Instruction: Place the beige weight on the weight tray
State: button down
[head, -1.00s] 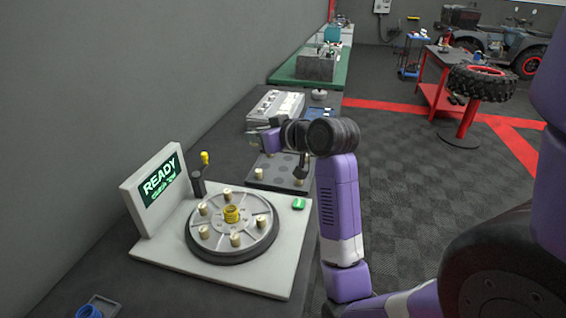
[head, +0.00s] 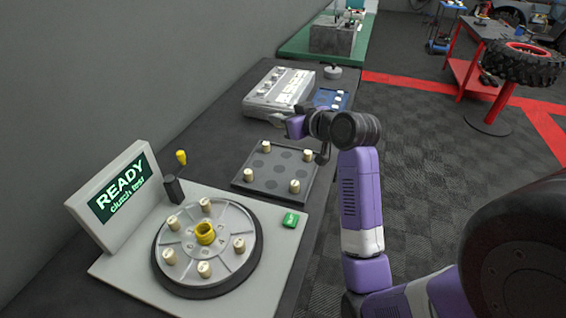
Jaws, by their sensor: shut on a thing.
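The dark grey weight tray (head: 275,170) lies on the bench, with beige weights at its corners and round dark spots between them. One of these weights (head: 249,174) stands at the tray's left corner. Several more beige weights sit on the round grey disc (head: 190,240), around its yellow hub. My gripper (head: 280,121) is above and behind the tray's far side, pointing left. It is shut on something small. What it holds is too small and too hidden by the hand to make out clearly.
A READY screen (head: 122,188) stands left of the disc. A yellow-topped lever (head: 181,158) and a green button (head: 290,219) are nearby. A light grey box (head: 279,88) with pale knobs and a blue tray (head: 331,98) lie behind my gripper.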

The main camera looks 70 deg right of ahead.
aim_at(282, 172)
notch_tip(282, 172, down, 16)
dwell(0.5)
jog(key=shift+f, duration=0.15)
jog(key=c, duration=1.3)
grip_release()
jog(key=shift+o, duration=0.3)
jog(key=shift+r, duration=0.25)
jog(key=b+v, duration=0.1)
jog(key=v, duration=0.9)
jog(key=shift+s+a, duration=0.1)
jog(key=shift+s, duration=0.05)
jog(key=shift+v, duration=0.8)
